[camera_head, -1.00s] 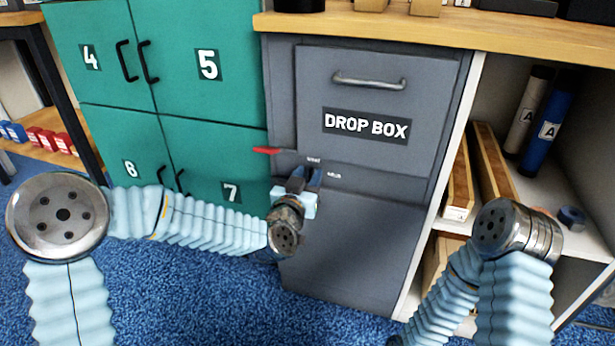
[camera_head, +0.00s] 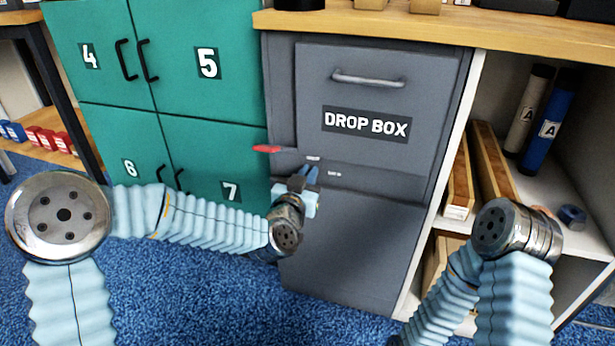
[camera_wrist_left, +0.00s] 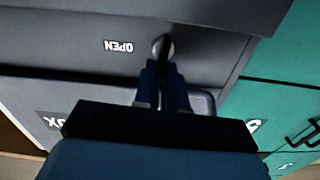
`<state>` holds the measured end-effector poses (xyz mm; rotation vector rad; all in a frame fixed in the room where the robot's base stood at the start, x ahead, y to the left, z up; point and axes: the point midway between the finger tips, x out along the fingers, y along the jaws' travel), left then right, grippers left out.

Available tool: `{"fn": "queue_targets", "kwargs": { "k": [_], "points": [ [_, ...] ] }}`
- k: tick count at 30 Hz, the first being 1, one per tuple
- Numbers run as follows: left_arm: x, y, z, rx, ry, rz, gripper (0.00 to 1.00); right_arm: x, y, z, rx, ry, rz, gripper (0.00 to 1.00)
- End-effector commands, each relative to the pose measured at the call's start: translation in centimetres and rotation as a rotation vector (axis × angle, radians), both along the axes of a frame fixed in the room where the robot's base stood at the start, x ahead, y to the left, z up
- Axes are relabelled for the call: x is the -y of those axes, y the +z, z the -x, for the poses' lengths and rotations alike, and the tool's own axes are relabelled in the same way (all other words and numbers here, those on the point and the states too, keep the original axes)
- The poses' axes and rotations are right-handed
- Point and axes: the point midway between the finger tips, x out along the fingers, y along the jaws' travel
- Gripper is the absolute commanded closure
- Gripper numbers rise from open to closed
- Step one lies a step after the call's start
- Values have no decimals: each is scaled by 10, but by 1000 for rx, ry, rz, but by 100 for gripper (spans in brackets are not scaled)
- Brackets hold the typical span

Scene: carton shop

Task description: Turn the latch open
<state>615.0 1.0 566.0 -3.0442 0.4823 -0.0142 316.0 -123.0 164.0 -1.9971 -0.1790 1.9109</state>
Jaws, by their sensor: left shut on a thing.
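The grey drop box (camera_head: 345,245) stands in the middle of the head view, with two small white labels on its front near my left gripper (camera_head: 311,172). In the left wrist view, which is upside down, my left gripper (camera_wrist_left: 163,66) is shut on a small dark latch knob (camera_wrist_left: 163,44). An OPEN label (camera_wrist_left: 118,46) sits beside the knob. In the head view my gripper hides the knob, so its turn angle cannot be read there. A red piece (camera_head: 267,149) sticks out at the box's left edge. My right gripper is not in view.
Green lockers (camera_head: 205,65) with black handles stand directly left of the box. A shelf unit (camera_head: 590,240) with tubes and wooden pieces is on the right. A wooden worktop (camera_head: 480,32) lies above. Blue carpet (camera_head: 200,290) is free in front.

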Motion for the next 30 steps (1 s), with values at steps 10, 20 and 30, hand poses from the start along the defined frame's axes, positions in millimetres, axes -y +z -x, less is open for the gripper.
{"fn": "queue_targets", "kwargs": {
  "k": [10,20,30],
  "points": [
    [6,-3,2,82,-2,-244,100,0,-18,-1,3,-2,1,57],
    [11,-4,3,178,-2,-542,100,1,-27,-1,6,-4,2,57],
    [15,-8,5,277,-2,-851,100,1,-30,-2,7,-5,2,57]
  ]
}}
